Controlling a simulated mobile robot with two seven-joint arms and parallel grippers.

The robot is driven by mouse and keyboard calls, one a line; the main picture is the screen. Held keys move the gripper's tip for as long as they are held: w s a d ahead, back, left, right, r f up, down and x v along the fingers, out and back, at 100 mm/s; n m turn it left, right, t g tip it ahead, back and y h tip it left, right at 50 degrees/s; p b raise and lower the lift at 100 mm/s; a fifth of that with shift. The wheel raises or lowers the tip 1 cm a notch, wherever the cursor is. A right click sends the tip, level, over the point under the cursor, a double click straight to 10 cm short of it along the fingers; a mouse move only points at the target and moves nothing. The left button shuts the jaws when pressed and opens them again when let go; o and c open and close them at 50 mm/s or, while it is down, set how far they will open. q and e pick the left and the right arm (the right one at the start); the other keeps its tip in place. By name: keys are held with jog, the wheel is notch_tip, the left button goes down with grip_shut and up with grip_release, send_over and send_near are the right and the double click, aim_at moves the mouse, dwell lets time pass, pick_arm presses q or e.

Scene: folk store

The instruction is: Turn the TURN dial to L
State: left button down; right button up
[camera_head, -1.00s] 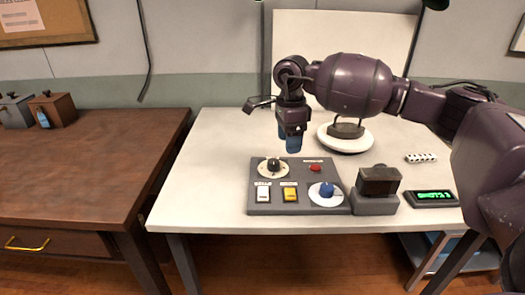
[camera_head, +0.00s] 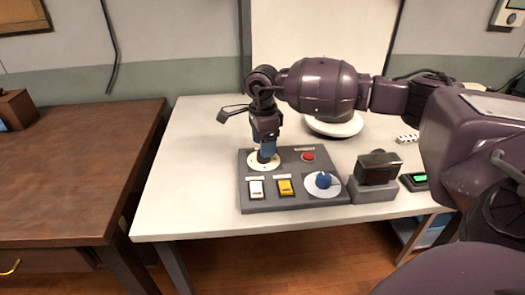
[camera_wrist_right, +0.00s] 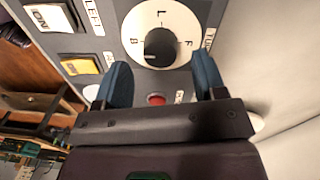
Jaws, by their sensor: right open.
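The TURN dial is a black knob on a white disc at the back left of the grey control panel (camera_head: 290,206). In the right wrist view the dial (camera_wrist_right: 160,45) shows the letters L, F and B around the knob; I cannot tell which letter it points to. My right gripper (camera_head: 267,150) is low over this dial and hides most of the knob in the head view. In the wrist view its two blue fingers (camera_wrist_right: 162,68) are apart, on either side of the knob's near side, with nothing between them. My left gripper is not in view.
The panel also has a red button (camera_head: 308,156), a white switch (camera_head: 256,189), a yellow switch (camera_head: 285,187) and a blue knob (camera_head: 323,179). A dark box on a grey stand (camera_head: 374,192) stands right of it. The white table (camera_head: 190,190) is clear on the left.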

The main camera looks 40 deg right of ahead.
jog(key=shift+f, duration=1.3)
jog(key=c, duration=0.9)
